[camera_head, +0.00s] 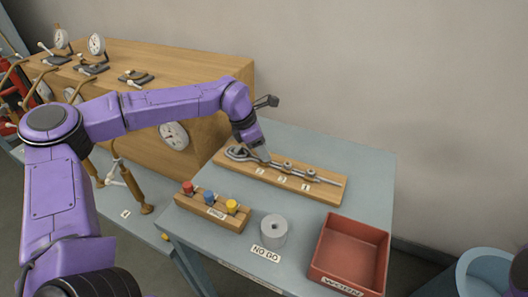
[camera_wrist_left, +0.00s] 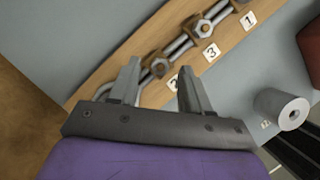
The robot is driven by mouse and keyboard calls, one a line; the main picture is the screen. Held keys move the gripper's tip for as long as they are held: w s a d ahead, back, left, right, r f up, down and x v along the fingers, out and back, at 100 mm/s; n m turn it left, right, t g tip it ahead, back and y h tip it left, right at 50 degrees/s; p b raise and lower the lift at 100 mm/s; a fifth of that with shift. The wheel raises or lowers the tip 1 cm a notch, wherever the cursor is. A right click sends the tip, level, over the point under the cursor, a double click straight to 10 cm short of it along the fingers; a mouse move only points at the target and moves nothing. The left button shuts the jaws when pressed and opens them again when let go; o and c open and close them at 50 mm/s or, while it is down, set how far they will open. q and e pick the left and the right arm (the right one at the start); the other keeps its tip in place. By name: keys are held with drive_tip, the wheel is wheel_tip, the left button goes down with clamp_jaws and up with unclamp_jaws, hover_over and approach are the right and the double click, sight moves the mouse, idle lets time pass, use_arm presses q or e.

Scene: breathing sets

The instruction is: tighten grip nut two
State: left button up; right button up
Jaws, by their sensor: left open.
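A wooden board (camera_head: 330,194) on the table carries a looped metal rope with several clips and nuts, each beside a number label. In the left wrist view the labels read 3 (camera_wrist_left: 211,53) and 1 (camera_wrist_left: 248,20); a third, apparently 2 (camera_wrist_left: 173,84), is partly hidden by a finger. The nut beside it (camera_wrist_left: 158,67) shows between the fingertips. My left gripper (camera_head: 262,153) is open and points down over the loop end of the board; it hides that nut in the head view. Contact cannot be told. My right gripper is not in view.
A block with red, blue and yellow knobs (camera_head: 212,212) stands in front of the board. A grey cylinder (camera_head: 274,230) sits by a NO GO label. A red bin (camera_head: 350,252) is at right. A wooden bench (camera_head: 200,69) with gauges stands behind left.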

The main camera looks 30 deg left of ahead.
use_arm(q)
drive_tip(key=v, duration=0.8)
drive_tip(key=shift+r+b, duration=0.3)
drive_tip(key=shift+b, duration=0.05)
